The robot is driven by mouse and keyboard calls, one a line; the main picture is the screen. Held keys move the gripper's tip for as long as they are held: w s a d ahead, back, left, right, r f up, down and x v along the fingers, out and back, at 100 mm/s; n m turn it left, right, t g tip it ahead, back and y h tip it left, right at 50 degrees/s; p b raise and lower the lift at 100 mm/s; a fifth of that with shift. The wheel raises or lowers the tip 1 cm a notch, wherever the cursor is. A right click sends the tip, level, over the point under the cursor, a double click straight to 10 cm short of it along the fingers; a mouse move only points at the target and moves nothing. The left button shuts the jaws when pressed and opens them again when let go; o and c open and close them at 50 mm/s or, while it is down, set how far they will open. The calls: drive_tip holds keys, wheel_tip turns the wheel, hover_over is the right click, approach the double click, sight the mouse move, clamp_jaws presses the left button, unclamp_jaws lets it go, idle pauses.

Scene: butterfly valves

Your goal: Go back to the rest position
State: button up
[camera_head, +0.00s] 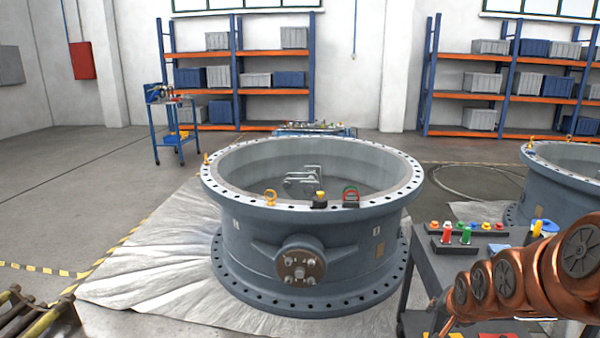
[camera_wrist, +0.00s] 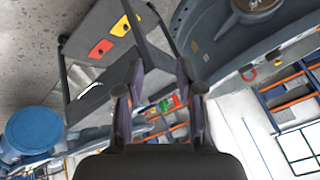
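My gripper (camera_wrist: 160,72) shows in the wrist view with its two dark fingers apart. I see nothing held between them, only background. In the head view my copper-coloured arm enters at the lower right, beside the tool table; I cannot make out the gripper clearly there. The large grey-blue valve body (camera_head: 300,232) stands on the floor in the middle of the head view. Part of the valve body also shows at the upper right of the wrist view (camera_wrist: 228,50).
A dark tool table (camera_head: 430,270) with coloured pieces stands right of the valve, close to my arm. A second valve body (camera_head: 565,185) stands further right. A blue trolley (camera_head: 175,125) and shelves (camera_head: 237,90) stand behind.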

drive_tip(key=s+a+r+n+g+p, duration=0.3)
drive_tip(key=s+a+r+p, duration=0.1)
drive_tip(key=s, duration=0.7)
drive_tip(key=s+a+r+n+g+p, duration=0.2)
drive_tip(key=s+a+r+p, duration=0.3)
drive_tip(key=s+r, duration=0.4)
drive_tip(key=s+a+r+n+g+p, duration=0.3)
drive_tip(key=s+a+r+p, duration=0.2)
drive_tip(key=s, duration=0.8)
drive_tip(key=shift+a+r+n+g+y+p, duration=0.15)
drive_tip(key=shift+r+n+g+y+p, duration=0.2)
drive_tip(key=shift+r+p, duration=0.4)
